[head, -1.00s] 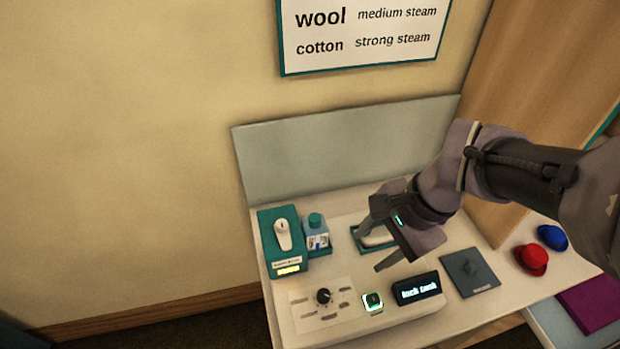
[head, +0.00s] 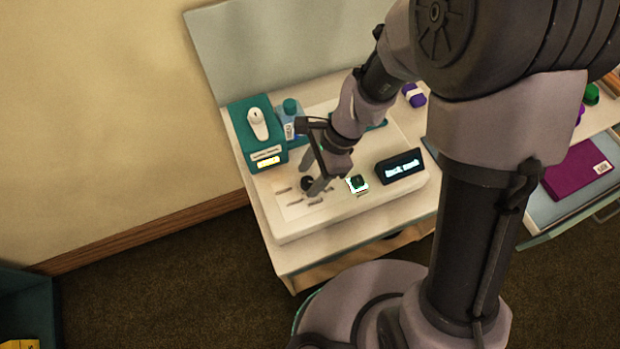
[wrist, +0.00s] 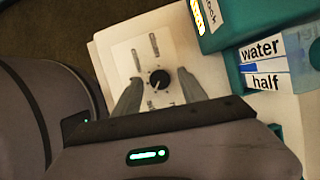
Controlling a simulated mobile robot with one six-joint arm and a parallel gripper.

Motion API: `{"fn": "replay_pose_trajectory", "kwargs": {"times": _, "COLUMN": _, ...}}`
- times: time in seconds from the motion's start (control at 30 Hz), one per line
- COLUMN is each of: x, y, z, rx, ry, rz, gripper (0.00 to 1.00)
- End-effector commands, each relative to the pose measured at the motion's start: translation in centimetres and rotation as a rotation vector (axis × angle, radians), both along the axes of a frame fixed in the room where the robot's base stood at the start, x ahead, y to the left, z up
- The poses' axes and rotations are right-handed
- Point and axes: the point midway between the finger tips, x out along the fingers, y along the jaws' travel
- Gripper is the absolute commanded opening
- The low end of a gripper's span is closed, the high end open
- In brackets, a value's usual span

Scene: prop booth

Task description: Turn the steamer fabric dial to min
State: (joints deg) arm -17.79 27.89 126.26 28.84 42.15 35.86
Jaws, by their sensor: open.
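The fabric dial (head: 306,183) is a small black round knob on a pale panel (head: 290,210) at the front left of the white steamer unit. The dial also shows in the wrist view (wrist: 159,79), with a short white pointer mark and grey marks around it. My gripper (head: 312,178) is open and low over the panel, and partly covers the dial in the head view. In the wrist view the two fingers of my gripper (wrist: 158,84) stand on either side of the dial, with gaps between. The labels at the marks are too small to read.
A green-lit square button (head: 357,183) and a black display (head: 400,167) sit right of the dial. A teal box with a white handpiece (head: 258,125) and a water bottle (head: 290,117) stand behind. An open drawer holds a purple book (head: 575,173) at right.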

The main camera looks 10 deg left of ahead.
Motion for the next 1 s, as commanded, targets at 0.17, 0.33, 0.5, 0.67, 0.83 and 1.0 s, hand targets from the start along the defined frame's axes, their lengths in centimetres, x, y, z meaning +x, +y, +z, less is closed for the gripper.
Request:
{"fn": "replay_pose_trajectory", "kwargs": {"times": 0.17, "x": -0.12, "y": 0.21, "z": -0.51, "rx": 0.000, "ry": 0.000, "rz": 0.000, "gripper": 0.50}}
{"fn": "replay_pose_trajectory", "kwargs": {"times": 0.33, "x": -0.11, "y": 0.20, "z": -0.44, "rx": 0.000, "ry": 0.000, "rz": 0.000, "gripper": 0.46}}
{"fn": "replay_pose_trajectory", "kwargs": {"times": 0.5, "x": -0.11, "y": 0.19, "z": -0.43, "rx": 0.000, "ry": 0.000, "rz": 0.000, "gripper": 0.12}}
{"fn": "replay_pose_trajectory", "kwargs": {"times": 0.67, "x": -0.11, "y": 0.19, "z": -0.43, "rx": 0.000, "ry": 0.000, "rz": 0.001, "gripper": 0.00}}
{"fn": "replay_pose_trajectory", "kwargs": {"times": 0.83, "x": -0.10, "y": 0.19, "z": -0.39, "rx": 0.000, "ry": 0.001, "rz": 0.017, "gripper": 0.00}}
{"fn": "replay_pose_trajectory", "kwargs": {"times": 1.0, "x": -0.05, "y": 0.21, "z": -0.28, "rx": -0.001, "ry": 0.000, "rz": 0.083, "gripper": 0.00}}
